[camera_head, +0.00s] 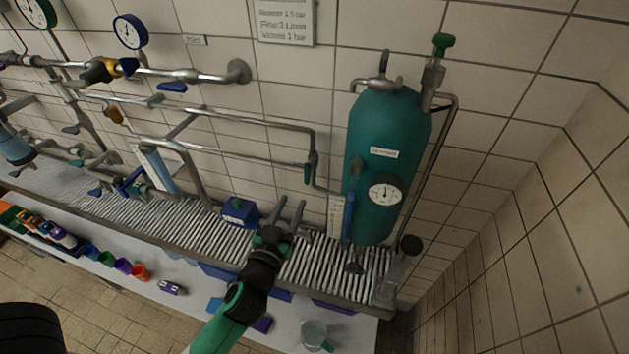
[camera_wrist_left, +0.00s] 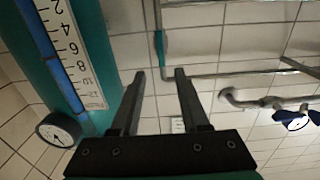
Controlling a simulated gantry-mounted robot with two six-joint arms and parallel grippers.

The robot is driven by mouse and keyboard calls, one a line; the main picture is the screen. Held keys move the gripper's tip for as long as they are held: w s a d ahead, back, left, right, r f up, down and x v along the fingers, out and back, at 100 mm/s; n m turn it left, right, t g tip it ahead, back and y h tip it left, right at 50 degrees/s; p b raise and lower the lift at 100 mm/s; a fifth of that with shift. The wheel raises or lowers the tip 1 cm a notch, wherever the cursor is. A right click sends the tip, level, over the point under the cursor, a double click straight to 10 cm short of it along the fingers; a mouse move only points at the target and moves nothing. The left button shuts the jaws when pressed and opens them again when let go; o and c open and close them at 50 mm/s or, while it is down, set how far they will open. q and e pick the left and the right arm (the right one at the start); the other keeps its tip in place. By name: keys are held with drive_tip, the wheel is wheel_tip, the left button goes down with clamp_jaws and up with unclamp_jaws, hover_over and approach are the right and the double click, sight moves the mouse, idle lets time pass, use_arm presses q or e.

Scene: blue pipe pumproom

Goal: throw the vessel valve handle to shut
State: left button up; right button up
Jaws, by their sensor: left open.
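The teal vessel (camera_head: 385,150) stands upright against the tiled wall, with a round gauge (camera_head: 385,190) on its front. A small teal lever handle (camera_head: 308,172) sits on the pipe just left of the vessel, lying along the vertical pipe run. It also shows in the left wrist view (camera_wrist_left: 160,48), ahead of the fingertips. A green-topped valve (camera_head: 443,42) stands at the vessel's upper right; I cannot tell which is the vessel valve. My left gripper (camera_head: 292,204) is open and empty, below and left of the lever and apart from it. My right gripper is not in view.
A blue sight tube with a number scale (camera_head: 336,215) hangs beside the vessel; it is close in the left wrist view (camera_wrist_left: 72,50). A blue box (camera_head: 238,212) sits on the ribbed shelf (camera_head: 190,222). Pipes cross the wall at left. A clear cylinder (camera_head: 395,270) stands at right.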

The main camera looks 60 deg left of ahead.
sight(305, 175)
use_arm(q)
drive_tip(key=x, duration=0.6)
drive_tip(key=p+x, duration=0.1)
drive_tip(key=x, duration=0.5)
drive_tip(key=shift+f, duration=0.2)
clamp_jaws()
